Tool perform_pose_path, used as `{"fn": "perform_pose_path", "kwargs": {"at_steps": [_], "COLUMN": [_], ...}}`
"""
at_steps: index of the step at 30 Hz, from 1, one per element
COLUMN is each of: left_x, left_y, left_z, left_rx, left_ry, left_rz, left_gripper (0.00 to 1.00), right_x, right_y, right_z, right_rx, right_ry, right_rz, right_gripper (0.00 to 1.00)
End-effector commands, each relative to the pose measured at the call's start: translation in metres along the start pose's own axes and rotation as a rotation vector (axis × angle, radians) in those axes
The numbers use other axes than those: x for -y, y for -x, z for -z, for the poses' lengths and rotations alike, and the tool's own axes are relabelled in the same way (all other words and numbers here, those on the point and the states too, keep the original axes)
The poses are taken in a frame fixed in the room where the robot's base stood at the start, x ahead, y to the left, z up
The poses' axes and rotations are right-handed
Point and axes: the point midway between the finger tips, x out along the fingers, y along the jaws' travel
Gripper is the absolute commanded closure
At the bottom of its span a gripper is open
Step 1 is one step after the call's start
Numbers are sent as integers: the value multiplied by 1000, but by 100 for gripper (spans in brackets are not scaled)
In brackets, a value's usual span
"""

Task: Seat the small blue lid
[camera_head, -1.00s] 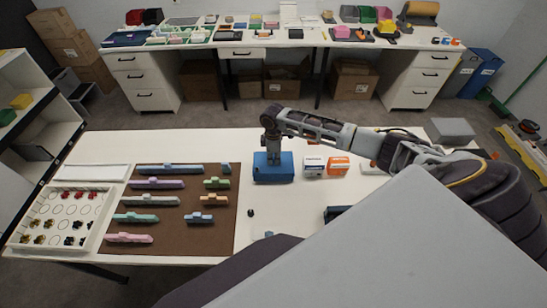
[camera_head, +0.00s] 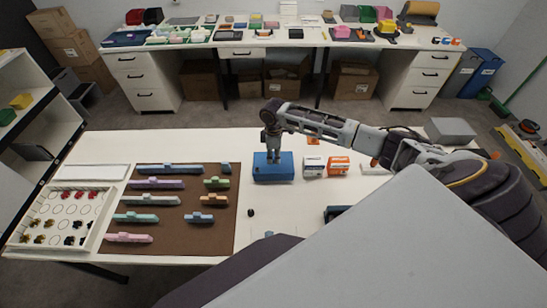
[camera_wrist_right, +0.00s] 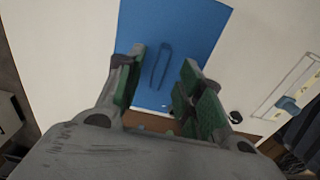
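A blue box (camera_head: 262,174) stands on the white table, with a flat blue top that I take to be the lid (camera_wrist_right: 190,30). A narrow raised bar or outline (camera_wrist_right: 162,65) shows on this blue surface in the right wrist view. My right gripper (camera_head: 273,158) is just above the blue top, pointing down. Its two green-padded fingers (camera_wrist_right: 160,88) are apart, with blue surface visible between them and nothing held. The head view does not show whether the lid lies flush all round. My left gripper is not in view.
Small white-and-blue (camera_head: 314,168) and orange-and-white (camera_head: 339,168) cartons stand just right of the blue box. A brown mat (camera_head: 180,228) with coloured pieces and a white tray (camera_head: 98,235) lie to the left. A small black object (camera_head: 251,212) is in front.

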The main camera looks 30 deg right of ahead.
Motion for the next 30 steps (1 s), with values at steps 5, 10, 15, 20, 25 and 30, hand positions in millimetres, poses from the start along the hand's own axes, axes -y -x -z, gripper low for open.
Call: {"fn": "perform_pose_path", "kwargs": {"at_steps": [5, 10, 15, 20, 25, 30], "left_x": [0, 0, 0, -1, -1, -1], "left_y": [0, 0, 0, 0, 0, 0], "left_z": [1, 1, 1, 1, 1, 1], "left_rx": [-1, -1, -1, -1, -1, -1], "left_ry": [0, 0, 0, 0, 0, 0], "left_rz": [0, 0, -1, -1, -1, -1], "left_gripper": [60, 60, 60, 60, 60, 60], "right_x": [-1, -1, -1, 0, 0, 0], "right_y": [26, 52, 76, 91, 98, 98], "right_z": [0, 0, 0, 0, 0, 0], "right_rx": [0, -1, -1, 0, 0, 1], "right_ry": [0, 1, 0, 0, 0, 0], "right_rz": [-4, -3, -3, -2, -1, -1], "right_gripper": [63, 63, 63, 63, 63, 63]}}
